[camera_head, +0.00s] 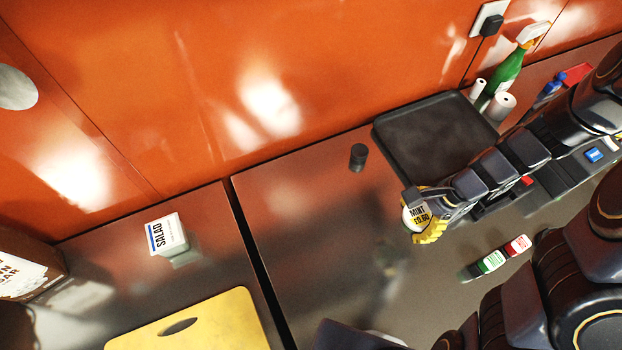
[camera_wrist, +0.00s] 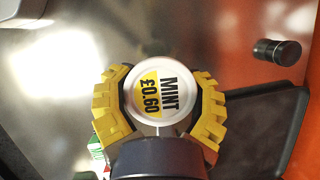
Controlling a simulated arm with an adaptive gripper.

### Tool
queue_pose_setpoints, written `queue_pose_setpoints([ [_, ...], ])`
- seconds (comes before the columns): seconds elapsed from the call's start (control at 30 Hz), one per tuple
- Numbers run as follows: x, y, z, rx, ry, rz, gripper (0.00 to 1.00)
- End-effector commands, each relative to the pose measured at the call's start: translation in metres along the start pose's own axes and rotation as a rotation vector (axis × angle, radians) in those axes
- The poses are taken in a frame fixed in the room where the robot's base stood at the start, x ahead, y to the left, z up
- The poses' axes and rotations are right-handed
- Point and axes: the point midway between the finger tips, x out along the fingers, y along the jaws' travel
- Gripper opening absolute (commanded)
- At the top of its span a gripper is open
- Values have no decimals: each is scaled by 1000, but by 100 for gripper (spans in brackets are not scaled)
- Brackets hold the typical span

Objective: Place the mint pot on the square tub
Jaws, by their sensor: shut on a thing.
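The mint pot (camera_head: 417,215) has a white rim and a yellow and white lid lettered "MINT £0.60". My gripper (camera_head: 425,222), with yellow ridged fingers, is shut around it. In the wrist view the mint pot (camera_wrist: 160,90) sits between the two fingers of my gripper (camera_wrist: 160,95), its lid facing the camera. It appears held above the steel counter, though its height is hard to judge. A square white tub lettered "SALAD" (camera_head: 166,235) stands on the left counter, well to the left of my gripper. The wrist view does not show this tub.
A dark tray (camera_head: 435,135) lies behind my gripper, with a small black cylinder (camera_head: 358,157) to its left. A yellow cutting board (camera_head: 195,325) lies at the front left. Small red and green labelled items (camera_head: 497,258) lie at right. Counter between gripper and tub is mostly clear, crossed by a dark gap.

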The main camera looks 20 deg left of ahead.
Motion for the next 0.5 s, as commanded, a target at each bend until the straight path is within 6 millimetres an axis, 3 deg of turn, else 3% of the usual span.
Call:
queue_pose_setpoints([
  [0.13,1,-5,7,-5,0,1,25],
  [0.27,5,-20,31,-19,1,6,25],
  [0.5,19,-52,115,-42,4,12,25],
])
